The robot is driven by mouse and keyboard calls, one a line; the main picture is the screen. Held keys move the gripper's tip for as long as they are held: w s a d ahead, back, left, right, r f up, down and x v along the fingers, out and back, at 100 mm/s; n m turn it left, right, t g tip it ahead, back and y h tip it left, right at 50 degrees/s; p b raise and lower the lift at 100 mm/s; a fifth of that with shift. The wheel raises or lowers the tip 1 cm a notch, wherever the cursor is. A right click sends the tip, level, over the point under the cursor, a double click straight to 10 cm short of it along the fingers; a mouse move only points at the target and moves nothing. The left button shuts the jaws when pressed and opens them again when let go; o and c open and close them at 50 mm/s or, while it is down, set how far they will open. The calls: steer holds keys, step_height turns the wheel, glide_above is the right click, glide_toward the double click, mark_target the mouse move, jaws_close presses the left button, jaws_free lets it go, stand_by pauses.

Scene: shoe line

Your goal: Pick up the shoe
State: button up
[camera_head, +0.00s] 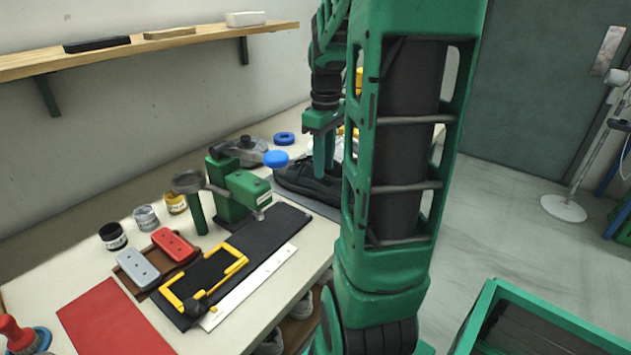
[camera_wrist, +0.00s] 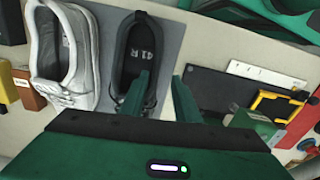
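A black shoe (camera_head: 305,181) lies on a grey mat on the workbench, partly hidden behind my arm in the head view. In the wrist view the black shoe (camera_wrist: 140,38) shows its opening from above, with "41 R" on the insole. A white shoe (camera_wrist: 62,55) lies to its left on the same mat. My gripper (camera_head: 324,170) is down at the black shoe. In the wrist view my gripper (camera_wrist: 158,88) is open, with a gap between its fingers. The left finger overlaps the shoe's right side; the right finger is beyond it. I cannot tell whether either finger touches the shoe.
A green press (camera_head: 238,195) stands on the bench left of the shoe. Near it are a blue ring (camera_head: 284,139), jars, brushes and a yellow frame (camera_head: 205,280). A wall shelf (camera_head: 150,46) runs above. A green crate (camera_head: 545,320) is at lower right.

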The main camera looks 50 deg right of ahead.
step_height(320, 180, down, 5)
steer(key=shift+w+d+r, duration=0.1)
jaws_close()
steer(key=shift+r, duration=0.1)
stand_by(1.4)
